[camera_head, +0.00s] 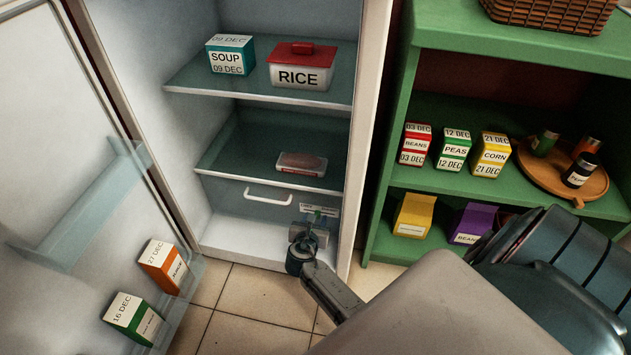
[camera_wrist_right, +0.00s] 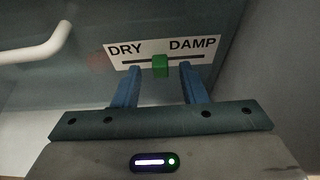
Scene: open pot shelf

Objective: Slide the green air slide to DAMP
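The green air slide (camera_wrist_right: 160,66) sits near the middle of its dark slot on a white label reading DRY at left and DAMP at right in the right wrist view. In the head view the label (camera_head: 318,210) is on the drawer front at the bottom of the open fridge, partly hidden by my gripper. My right gripper (camera_wrist_right: 160,78) is open, its two blue fingers on either side of the slide with gaps to both. It also shows in the head view (camera_head: 314,222). My left gripper is not in view.
A white drawer handle (camera_head: 268,198) is left of the label. The fridge's side wall (camera_head: 368,130) stands close to the right. The open door (camera_head: 70,150) with cartons is at left. A green shelf (camera_head: 404,120) with food boxes is at right.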

